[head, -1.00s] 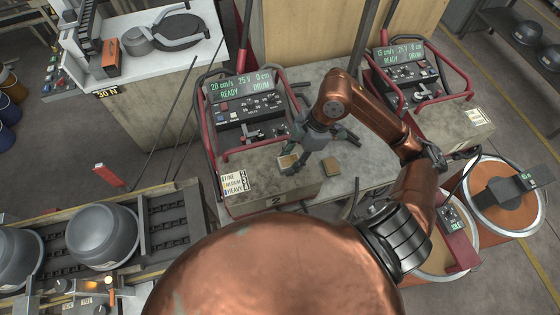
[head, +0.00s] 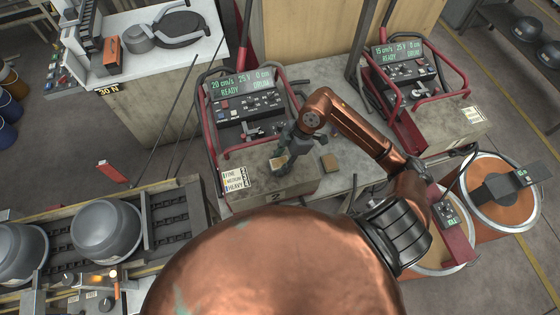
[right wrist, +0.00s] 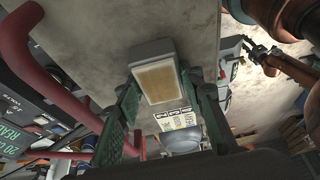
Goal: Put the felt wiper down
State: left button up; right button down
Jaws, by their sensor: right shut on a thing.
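The felt wiper is a grey block with a tan felt face. It shows between the fingers in the right wrist view (right wrist: 157,82) and as a small pale patch in the head view (head: 271,163). My right gripper (head: 279,158) is shut on it, over the worn top of the left console (head: 296,184), marked 2. Whether the wiper touches that top cannot be told. The green fingers flank the block in the wrist view. My left gripper does not show in the head view.
A FINE, MEDIUM, HEAVY card (head: 235,181) is at the console's left. Red tube rails (head: 213,165) border the console. A second console (head: 430,125) stands right.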

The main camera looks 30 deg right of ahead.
jog(key=shift+f, duration=0.1)
jog(key=c, duration=1.3)
grip_release()
jog(key=b+v, duration=0.2)
jog(key=v, duration=1)
jog(key=shift+b, duration=0.35)
jog(key=shift+s, duration=0.1)
